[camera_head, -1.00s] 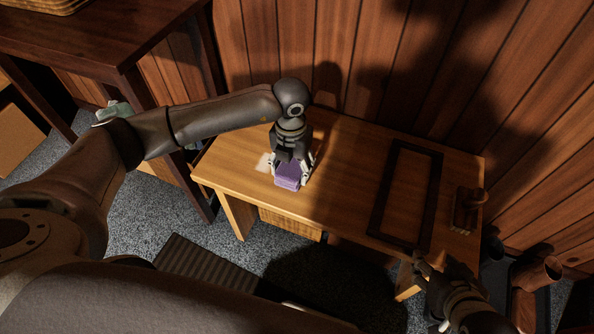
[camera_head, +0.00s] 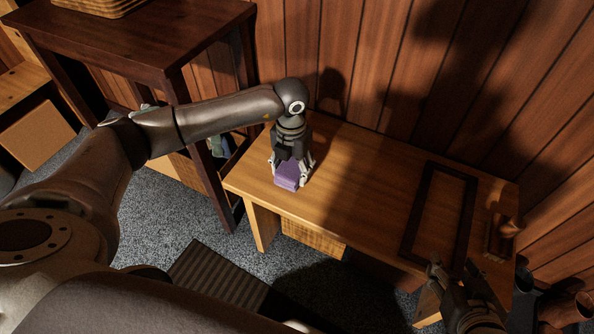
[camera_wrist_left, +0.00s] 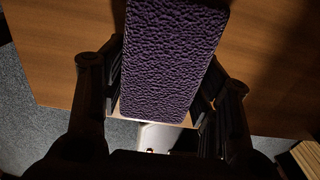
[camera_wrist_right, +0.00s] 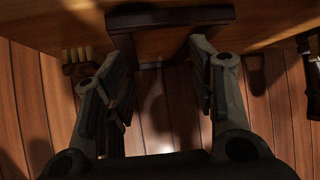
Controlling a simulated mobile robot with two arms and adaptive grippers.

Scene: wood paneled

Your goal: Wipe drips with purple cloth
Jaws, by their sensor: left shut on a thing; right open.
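The purple cloth (camera_head: 288,178) is a folded, thick block held at the left part of the wooden bench top. My left gripper (camera_head: 292,172) is shut on it and points down. In the left wrist view the textured purple cloth (camera_wrist_left: 172,60) sits between the fingers, over the wood. I cannot tell whether it touches the surface. My right gripper (camera_head: 453,275) is open and empty near the front right of the bench; the right wrist view shows its spread fingers (camera_wrist_right: 160,95). No drips can be made out.
A dark rectangular frame (camera_head: 412,232) lies on the bench (camera_head: 345,200) toward the right. A brush (camera_head: 497,238) lies at the right end. A dark shelf table (camera_head: 150,40) stands at left. The middle of the bench is clear.

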